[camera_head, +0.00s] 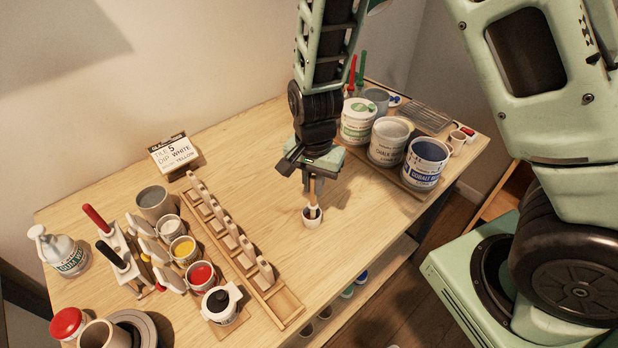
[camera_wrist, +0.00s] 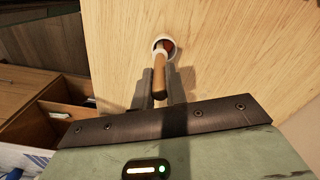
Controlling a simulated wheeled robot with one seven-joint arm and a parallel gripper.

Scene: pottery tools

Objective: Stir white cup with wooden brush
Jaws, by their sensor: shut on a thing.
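My gripper (camera_head: 313,178) points down over the open middle of the table, shut on the wooden brush (camera_head: 313,193). The brush stands nearly upright with its lower end inside a small white cup (camera_head: 312,222). In the wrist view the brush handle (camera_wrist: 160,72) runs from between my fingers into the cup's mouth, and the cup's pale rim (camera_wrist: 156,42) circles it. Something reddish shows inside the cup; the brush tip is hidden there. Another cup, holding white glaze (camera_head: 171,229), stands at the left in a row with yellow (camera_head: 184,248) and red (camera_head: 201,275) ones.
A wooden rack with upright tiles (camera_head: 228,228) stands left of the small cup. Large buckets, including a blue one (camera_head: 427,160), stand at the back right. A sign (camera_head: 174,153) is at the back left. Bare tabletop surrounds the small cup; the table's edge is to its right.

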